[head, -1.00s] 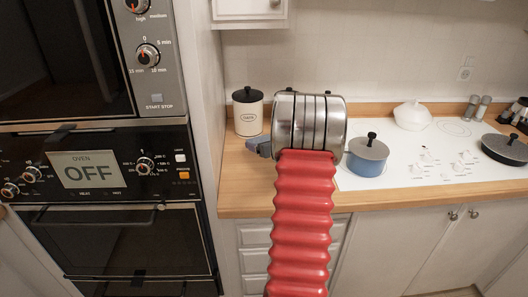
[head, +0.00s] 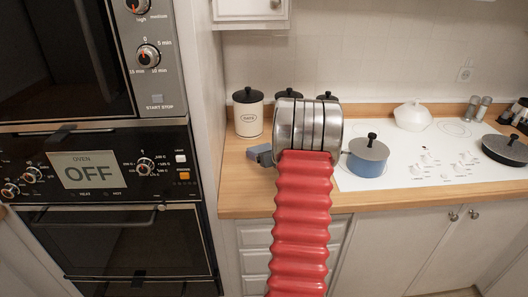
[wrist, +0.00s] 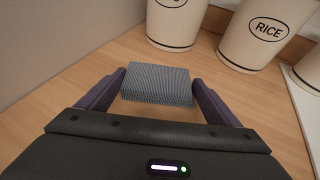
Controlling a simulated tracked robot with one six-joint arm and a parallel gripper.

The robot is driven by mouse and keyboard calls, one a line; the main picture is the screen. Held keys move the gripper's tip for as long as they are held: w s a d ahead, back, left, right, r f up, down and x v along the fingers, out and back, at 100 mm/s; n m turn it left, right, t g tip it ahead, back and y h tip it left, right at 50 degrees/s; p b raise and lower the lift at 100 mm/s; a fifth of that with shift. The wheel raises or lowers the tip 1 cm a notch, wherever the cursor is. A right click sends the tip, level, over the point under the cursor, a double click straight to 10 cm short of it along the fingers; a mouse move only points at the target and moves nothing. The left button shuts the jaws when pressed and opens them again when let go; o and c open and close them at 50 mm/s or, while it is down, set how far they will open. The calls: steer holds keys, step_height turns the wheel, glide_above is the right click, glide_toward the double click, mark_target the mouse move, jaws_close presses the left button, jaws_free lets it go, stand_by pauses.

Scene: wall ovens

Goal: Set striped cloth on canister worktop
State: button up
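The striped cloth (wrist: 157,84) is a small grey folded block with fine stripes. My gripper (head: 260,154) is over the left part of the wooden canister worktop (head: 240,189), in front of the canisters. That worktop also shows in the wrist view (wrist: 80,85). Whether the cloth's underside touches the wood cannot be told. In the head view my wrist and arm hide most of the cloth.
A cream canister (head: 248,117) stands at the back left; the RICE canister (wrist: 258,32) is to its right. A blue pot (head: 368,160) is on the white hob (head: 400,182) to the right. The oven cabinet panel (head: 205,130) borders the worktop at the left. Front-left wood is clear.

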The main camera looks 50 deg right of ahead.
steer(key=o, duration=0.3)
steer(key=shift+o, duration=0.2)
steer(key=shift+r, duration=0.1)
steer(key=v, duration=1.2)
stand_by(0.7)
